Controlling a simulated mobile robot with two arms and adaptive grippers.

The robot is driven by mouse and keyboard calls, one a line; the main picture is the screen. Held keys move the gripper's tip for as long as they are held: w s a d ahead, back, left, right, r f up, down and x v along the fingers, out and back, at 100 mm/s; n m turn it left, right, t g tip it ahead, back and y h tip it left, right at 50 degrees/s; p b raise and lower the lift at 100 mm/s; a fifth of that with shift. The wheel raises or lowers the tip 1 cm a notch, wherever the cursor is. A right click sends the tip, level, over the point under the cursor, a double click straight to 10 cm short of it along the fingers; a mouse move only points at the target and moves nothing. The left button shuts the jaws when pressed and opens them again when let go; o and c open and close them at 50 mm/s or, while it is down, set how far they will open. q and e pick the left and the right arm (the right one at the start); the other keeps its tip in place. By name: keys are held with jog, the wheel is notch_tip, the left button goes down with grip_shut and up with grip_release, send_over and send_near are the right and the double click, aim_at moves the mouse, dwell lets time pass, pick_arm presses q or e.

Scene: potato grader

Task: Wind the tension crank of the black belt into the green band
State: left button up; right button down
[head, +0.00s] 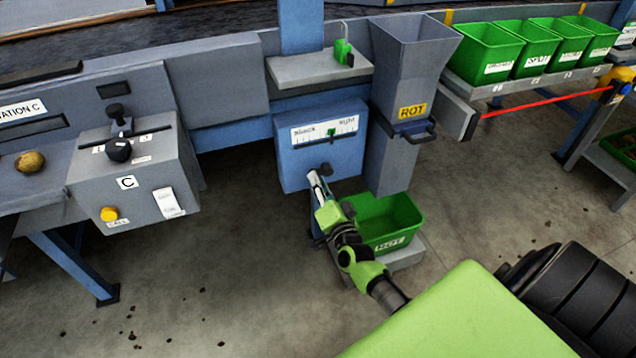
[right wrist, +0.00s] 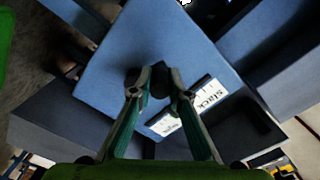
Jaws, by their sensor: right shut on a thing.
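The tension gauge (head: 305,134) is a white scale, labelled "Slack" at its left end, on the front of a blue box (head: 290,167). Its small green band (head: 331,132) lies right of the scale's middle. A dark pointer shows at or close beside the band; I cannot tell exactly where it stands. The dark crank (head: 326,168) is below the scale, mostly hidden by my right gripper (head: 318,181). In the right wrist view, my right gripper (right wrist: 160,82) is shut on the crank's dark handle. The gauge (right wrist: 208,97) is at the right there. My left gripper is out of view.
A grey chute (head: 405,75) marked ROT stands right of the box, above a green crate (head: 385,220). A grey control box (head: 130,170) marked C is at the left. A small shelf (head: 300,69) juts out above the gauge. The floor in front is open.

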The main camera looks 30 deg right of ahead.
jog(key=shift+r, duration=0.1)
jog(key=c, duration=1.9)
grip_release()
jog(key=v, duration=1.2)
